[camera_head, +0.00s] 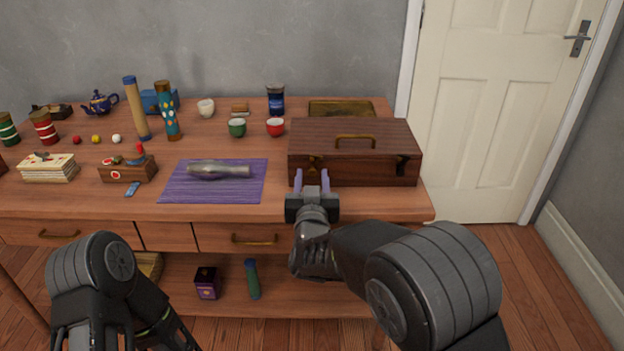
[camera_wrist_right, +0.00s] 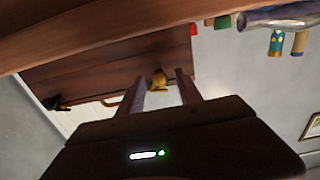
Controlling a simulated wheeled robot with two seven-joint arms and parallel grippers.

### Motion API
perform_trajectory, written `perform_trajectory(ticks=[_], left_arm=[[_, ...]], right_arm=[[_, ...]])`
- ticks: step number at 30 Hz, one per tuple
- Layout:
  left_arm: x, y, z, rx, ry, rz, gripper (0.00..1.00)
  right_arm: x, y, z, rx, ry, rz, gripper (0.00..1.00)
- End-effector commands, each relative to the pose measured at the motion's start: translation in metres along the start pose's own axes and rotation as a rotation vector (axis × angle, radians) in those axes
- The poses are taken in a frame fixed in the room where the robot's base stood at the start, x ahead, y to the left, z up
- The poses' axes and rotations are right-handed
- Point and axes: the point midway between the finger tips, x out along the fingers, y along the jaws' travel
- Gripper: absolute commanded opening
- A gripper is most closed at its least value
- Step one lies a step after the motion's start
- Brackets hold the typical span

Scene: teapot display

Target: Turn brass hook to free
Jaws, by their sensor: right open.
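A dark wooden box (camera_head: 355,160) with a brass lid handle (camera_head: 355,138) stands shut at the table's right end. A brass hook (camera_head: 313,160) is on the left of its front face. It also shows in the right wrist view (camera_wrist_right: 159,80), between the fingertips. My right gripper (camera_head: 312,181) is open, its two purple-grey fingers pointing at the box front just below the hook. The fingers stand to either side of the hook; I cannot tell whether they touch it. My left arm shows at the lower left, its gripper out of sight.
A dark fitting (camera_head: 402,163) sits on the box front's right side. A purple mat (camera_head: 180,190) with a grey metallic cylinder (camera_head: 220,170) lies left of the box. Green (camera_head: 237,127) and red (camera_head: 275,127) cups stand close behind. The table front left of my right gripper is clear.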

Motion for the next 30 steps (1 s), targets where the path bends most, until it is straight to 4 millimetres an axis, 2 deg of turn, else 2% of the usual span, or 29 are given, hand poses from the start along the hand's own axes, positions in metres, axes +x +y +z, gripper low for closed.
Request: perform_trajectory(ticks=[8, 23, 30], left_arm=[[0.0000, 0.0000, 0.0001, 0.000, 0.000, 0.000, 0.36], [0.0000, 0.0000, 0.0000, 0.000, 0.000, 0.000, 0.36], [0.0000, 0.0000, 0.0000, 0.000, 0.000, 0.000, 0.36]], right_arm=[[0.0021, 0.0001, 0.0001, 0.000, 0.000, 0.000, 0.42], [0.0019, 0.0001, 0.0000, 0.000, 0.000, 0.000, 0.02], [0.0018, 0.0001, 0.0000, 0.000, 0.000, 0.000, 0.00]])
